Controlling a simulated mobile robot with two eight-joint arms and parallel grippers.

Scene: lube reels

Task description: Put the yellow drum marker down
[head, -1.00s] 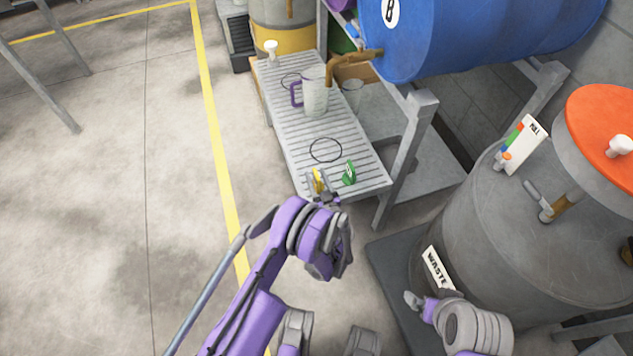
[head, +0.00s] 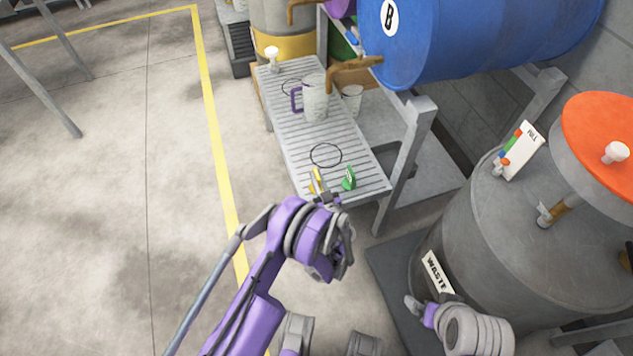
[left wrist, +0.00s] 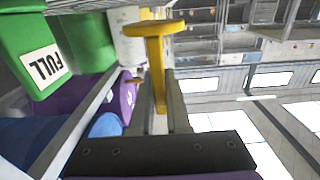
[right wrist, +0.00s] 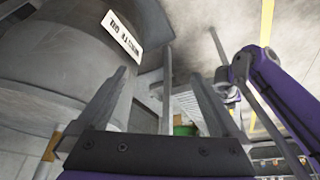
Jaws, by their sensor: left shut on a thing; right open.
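The yellow drum marker (head: 317,177) is between the fingers of my left gripper (head: 318,187), at the near end of the slatted grey shelf (head: 345,190). In the left wrist view the marker (left wrist: 157,65) shows as a yellow stem with a flat round end, and the fingers are shut on its stem. I cannot tell whether the marker touches the slats. A green marker (head: 349,179) stands just right of it; in the left wrist view a green block (left wrist: 40,62) bears a FULL label. My right gripper (head: 412,302) is open and empty beside the grey waste drum (head: 470,240).
A black ring outline (head: 326,156) on the shelf is bare. Open floor lies left.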

